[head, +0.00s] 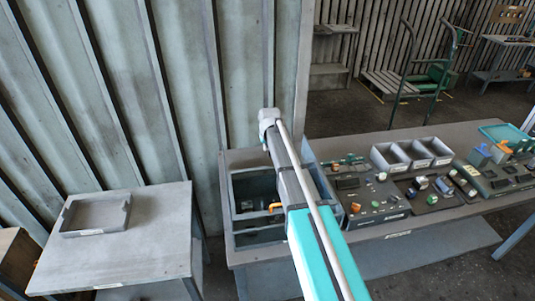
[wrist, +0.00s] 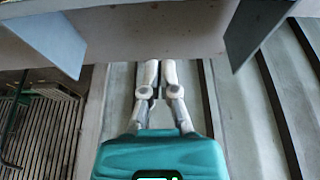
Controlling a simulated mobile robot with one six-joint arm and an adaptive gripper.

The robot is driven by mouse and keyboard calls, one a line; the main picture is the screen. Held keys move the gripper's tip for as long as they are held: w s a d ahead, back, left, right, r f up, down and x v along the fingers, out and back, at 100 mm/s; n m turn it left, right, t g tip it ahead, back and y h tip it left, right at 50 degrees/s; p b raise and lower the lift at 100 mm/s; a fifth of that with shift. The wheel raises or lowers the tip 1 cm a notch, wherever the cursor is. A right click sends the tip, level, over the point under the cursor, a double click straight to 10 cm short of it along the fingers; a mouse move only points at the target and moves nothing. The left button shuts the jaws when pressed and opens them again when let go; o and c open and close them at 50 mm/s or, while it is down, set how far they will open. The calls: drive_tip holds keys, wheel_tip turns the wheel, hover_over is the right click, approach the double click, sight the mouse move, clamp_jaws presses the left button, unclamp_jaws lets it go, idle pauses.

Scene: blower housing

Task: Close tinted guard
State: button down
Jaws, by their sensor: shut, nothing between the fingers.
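The blower housing (head: 240,158) is an open grey box at the left end of the long bench in the head view. A dark round part and an orange handle (head: 275,206) show inside it. My arm crosses in front of its right part and hides some of it. In the wrist view, two blue-grey flat panels (wrist: 50,45) and (wrist: 255,32) stand at upper left and upper right. I cannot tell whether either is the tinted guard. My gripper (wrist: 159,65) is shut and empty, its fingertips close to a grey surface edge; contact is unclear.
A side table (head: 130,250) with a shallow grey tray (head: 70,230) stands at left. Control panels (head: 372,197) and grey bins (head: 412,168) sit right of the housing. A corrugated wall (head: 120,90) rises close behind. A cart (head: 395,82) stands on the floor beyond.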

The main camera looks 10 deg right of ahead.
sight(269, 175)
drive_tip(key=shift+b+x, duration=4.6)
drive_tip(key=shift+x, duration=0.4)
drive_tip(key=s, duration=0.4)
drive_tip(key=shift+r, duration=0.15)
drive_tip(key=shift+s, duration=2.85)
drive_tip(key=shift+w, duration=0.2)
